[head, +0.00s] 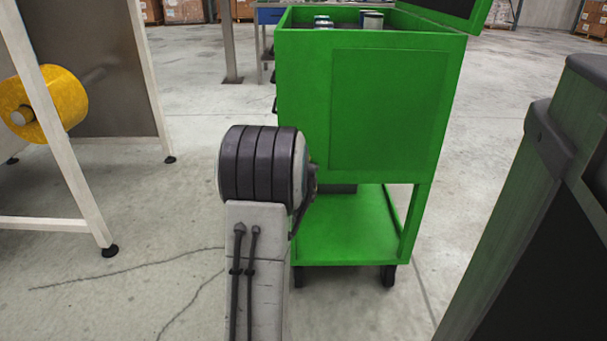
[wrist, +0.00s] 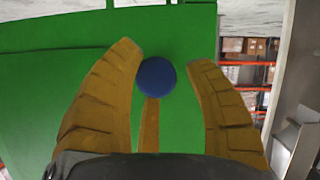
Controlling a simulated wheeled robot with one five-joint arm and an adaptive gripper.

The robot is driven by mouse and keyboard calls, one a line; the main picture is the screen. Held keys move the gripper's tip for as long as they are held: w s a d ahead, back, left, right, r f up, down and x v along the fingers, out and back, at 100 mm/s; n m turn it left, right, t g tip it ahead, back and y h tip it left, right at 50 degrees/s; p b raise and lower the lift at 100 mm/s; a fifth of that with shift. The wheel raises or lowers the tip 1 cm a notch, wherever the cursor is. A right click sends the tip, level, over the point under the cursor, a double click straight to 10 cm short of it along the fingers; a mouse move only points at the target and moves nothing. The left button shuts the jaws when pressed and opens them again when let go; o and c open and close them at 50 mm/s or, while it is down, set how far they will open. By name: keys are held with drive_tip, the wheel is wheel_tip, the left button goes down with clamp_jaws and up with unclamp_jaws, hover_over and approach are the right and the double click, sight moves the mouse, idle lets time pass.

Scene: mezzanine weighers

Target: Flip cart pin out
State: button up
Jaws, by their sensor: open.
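The green cart (head: 390,110) stands in front of me, its lid raised; its green panel (wrist: 185,110) fills much of the wrist view. A round blue knob (wrist: 156,77), seemingly the cart pin's end, shows against that panel. A narrow tan bar (wrist: 149,125) runs down from it toward my palm; I cannot tell whether it belongs to the pin. My gripper (wrist: 166,56) is open, with its brown ribbed fingers on either side of the knob in the picture. No contact is visible, and depth is unclear. In the head view my arm hides the gripper and knob.
Several cans (head: 372,20) stand in the cart's open top. A white frame with a yellow roll (head: 60,95) stands at the left. A dark green-grey cabinet (head: 560,140) is close at the right. Bare concrete floor (head: 190,140) lies between the frame and cart.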

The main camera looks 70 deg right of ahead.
drive_tip(key=shift+o, duration=1.2)
drive_tip(key=shift+s+f, duration=0.1)
drive_tip(key=v, duration=1.2)
